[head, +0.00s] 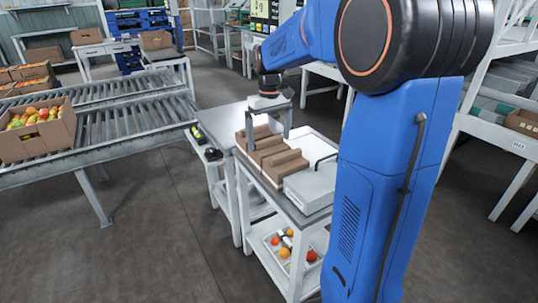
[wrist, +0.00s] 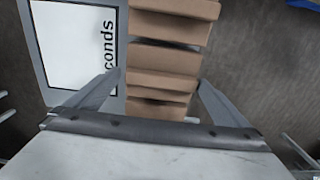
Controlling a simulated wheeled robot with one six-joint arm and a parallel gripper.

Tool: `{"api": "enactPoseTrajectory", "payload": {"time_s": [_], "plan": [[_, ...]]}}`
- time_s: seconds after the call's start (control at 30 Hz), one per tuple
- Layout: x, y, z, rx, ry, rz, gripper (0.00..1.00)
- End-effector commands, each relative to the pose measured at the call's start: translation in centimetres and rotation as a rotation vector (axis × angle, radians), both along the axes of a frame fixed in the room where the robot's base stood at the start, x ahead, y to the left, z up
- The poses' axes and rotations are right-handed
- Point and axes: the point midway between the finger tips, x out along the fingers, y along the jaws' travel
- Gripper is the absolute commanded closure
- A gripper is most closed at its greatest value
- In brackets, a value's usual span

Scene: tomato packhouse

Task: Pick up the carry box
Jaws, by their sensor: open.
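A brown cardboard carry box (head: 272,152) with several raised ridges stands on a small white-framed table (head: 240,143). I cannot tell whether it is one box or several small ones in a row. In the wrist view the brown cardboard (wrist: 165,62) runs up from between the fingers to the top edge. My gripper (head: 270,132) points down over the far part of the box, with its jaws open. In the wrist view my gripper (wrist: 160,85) has one finger on each side of the cardboard; contact cannot be told.
A white box (head: 312,188) with a dark handle stands right beside the cardboard. The wrist view shows a white panel (wrist: 75,45) reading "conds" at left. A lower shelf (head: 285,255) holds several tomatoes. A roller conveyor (head: 105,120) with a tomato carton (head: 38,145) is at left.

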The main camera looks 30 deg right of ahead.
Motion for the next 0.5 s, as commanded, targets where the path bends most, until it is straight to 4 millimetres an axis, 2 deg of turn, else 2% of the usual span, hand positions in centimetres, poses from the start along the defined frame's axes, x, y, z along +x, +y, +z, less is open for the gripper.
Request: {"api": "enactPoseTrajectory", "payload": {"time_s": [0.1, 0.37, 0.5], "plan": [[0.0, 0.0, -1.5, 0.0, 0.002, 0.0, 0.0], [0.0, 0.1, -3.1, 0.0, 0.001, 0.0, 0.0], [-0.1, 0.2, -5.0, 0.001, 0.002, 0.0, 0.0]]}}
